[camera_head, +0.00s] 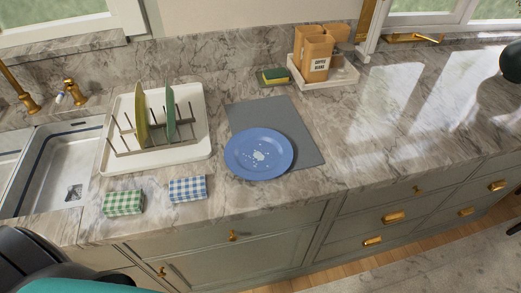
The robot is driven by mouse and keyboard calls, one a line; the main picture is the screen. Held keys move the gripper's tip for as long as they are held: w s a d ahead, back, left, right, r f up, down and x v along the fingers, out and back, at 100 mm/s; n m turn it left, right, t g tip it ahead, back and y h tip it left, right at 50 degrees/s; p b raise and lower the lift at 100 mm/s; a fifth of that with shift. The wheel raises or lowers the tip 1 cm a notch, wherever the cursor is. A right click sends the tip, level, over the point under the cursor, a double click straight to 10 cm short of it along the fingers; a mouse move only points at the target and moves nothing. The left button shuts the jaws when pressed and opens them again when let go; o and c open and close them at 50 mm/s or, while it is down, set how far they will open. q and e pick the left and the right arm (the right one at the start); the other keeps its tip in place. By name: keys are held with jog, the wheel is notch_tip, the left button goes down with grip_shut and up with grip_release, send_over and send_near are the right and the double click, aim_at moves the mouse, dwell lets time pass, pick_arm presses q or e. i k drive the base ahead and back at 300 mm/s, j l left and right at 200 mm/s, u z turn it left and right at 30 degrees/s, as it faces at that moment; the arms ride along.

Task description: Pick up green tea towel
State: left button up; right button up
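The green tea towel (123,203) is a folded green-and-white checked cloth. It lies flat near the counter's front edge, in front of the white dish rack tray. A similar folded blue-and-white checked towel (187,189) lies to its right, with a gap between them. Neither of my grippers shows in the head view. Nothing covers the green towel.
A dish rack on a white tray (198,103) holds a yellow-green plate (141,118) and a green plate (170,114). A sink (60,165) lies left. A blue plate (258,154) overlaps a grey mat (299,130). Canisters (314,55) stand behind. The right counter is mostly clear.

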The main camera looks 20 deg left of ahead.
aim_at(124, 203)
jog(key=u, duration=1.95)
